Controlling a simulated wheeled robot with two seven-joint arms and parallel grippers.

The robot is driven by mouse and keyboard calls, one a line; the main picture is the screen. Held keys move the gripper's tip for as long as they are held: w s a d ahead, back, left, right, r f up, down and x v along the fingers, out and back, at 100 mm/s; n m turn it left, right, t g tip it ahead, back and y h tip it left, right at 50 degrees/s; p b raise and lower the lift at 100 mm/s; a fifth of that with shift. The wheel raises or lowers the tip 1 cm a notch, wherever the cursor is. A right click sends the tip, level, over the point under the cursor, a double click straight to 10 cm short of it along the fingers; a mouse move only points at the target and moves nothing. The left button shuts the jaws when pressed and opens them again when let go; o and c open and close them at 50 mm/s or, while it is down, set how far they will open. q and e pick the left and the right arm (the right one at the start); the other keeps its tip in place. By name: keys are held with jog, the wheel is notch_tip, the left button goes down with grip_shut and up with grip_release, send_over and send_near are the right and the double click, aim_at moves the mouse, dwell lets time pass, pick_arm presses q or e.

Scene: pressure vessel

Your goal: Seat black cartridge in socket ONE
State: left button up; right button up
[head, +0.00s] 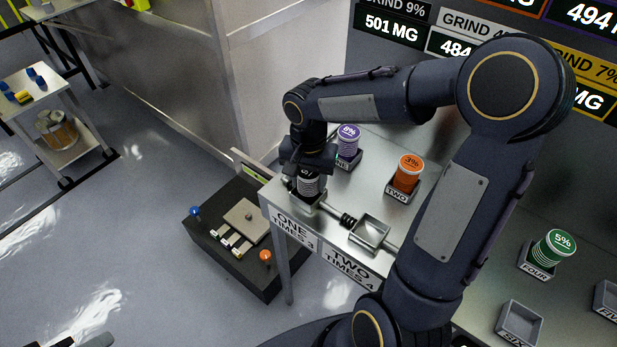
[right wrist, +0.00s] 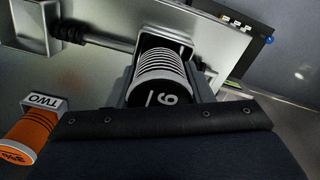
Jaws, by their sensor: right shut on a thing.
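The black cartridge (head: 308,187), with white stripes and a white mark on its dark cap, is at socket ONE (head: 303,205) on the table's front left corner. My right gripper (head: 308,170) is shut on it from above. In the right wrist view the black cartridge (right wrist: 160,80) sits between the two fingers, and the grey socket wall shows past its far end. The cartridge's lower end is down at the socket; how deep it sits is hidden. My left gripper is not in view.
An empty square socket (head: 370,233) stands right of socket ONE, joined by a rod. Purple (head: 348,141), orange (head: 407,173) and green (head: 553,248) cartridges stand in labelled holders. An empty holder (head: 520,323) is at the lower right. A black box (head: 245,235) stands left of the table.

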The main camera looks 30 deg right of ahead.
jog(key=shift+f+b, duration=0.25)
jog(key=shift+b, duration=0.05)
jog(key=o, duration=1.2)
jog(key=shift+r, duration=0.1)
notch_tip(320, 180, up, 12)
jog(key=shift+r+p, duration=0.1)
jog(key=shift+p, duration=0.3)
jog(key=s+a+f+n+t+y, duration=0.1)
jog(key=s+n+t, duration=0.1)
jog(key=s, duration=0.3)
jog(key=s+a+f+n+t+y, duration=0.1)
jog(key=s+f+n, duration=0.1)
jog(key=s, duration=0.4)
jog(key=s+a+f+n+t+y, duration=0.1)
jog(key=s+a+n+t, duration=0.1)
jog(key=s, duration=0.4)
jog(key=shift+a+f+n+t+y, duration=0.1)
jog(key=shift+f+n+t+y, duration=0.25)
jog(key=shift+n, duration=0.35)
